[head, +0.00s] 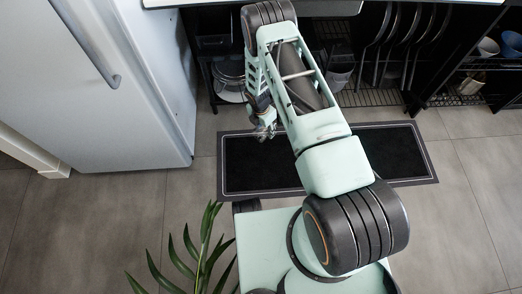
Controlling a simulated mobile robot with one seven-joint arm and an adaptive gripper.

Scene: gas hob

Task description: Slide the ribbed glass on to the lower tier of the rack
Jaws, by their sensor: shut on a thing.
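My gripper (264,128) is in the head view, below the front of the black rack (376,98) under the counter and above the floor mat. Its fingers look closed around a small, pale, shiny thing that I take to be the ribbed glass; at this size its ribs and outline are unclear. The rack's lower tier of wire shows to the right of my arm, with upright dark pans over it. Part of the rack is hidden behind my arm. A pale, glass-like container (341,74) stands in the rack just right of my arm.
Clear dishes (230,80) sit in the rack left of my arm. A white fridge (110,75) stands close on the left. Cups (488,47) are on shelves at far right. A black mat (385,150) lies on the floor; a plant (200,255) is at the bottom.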

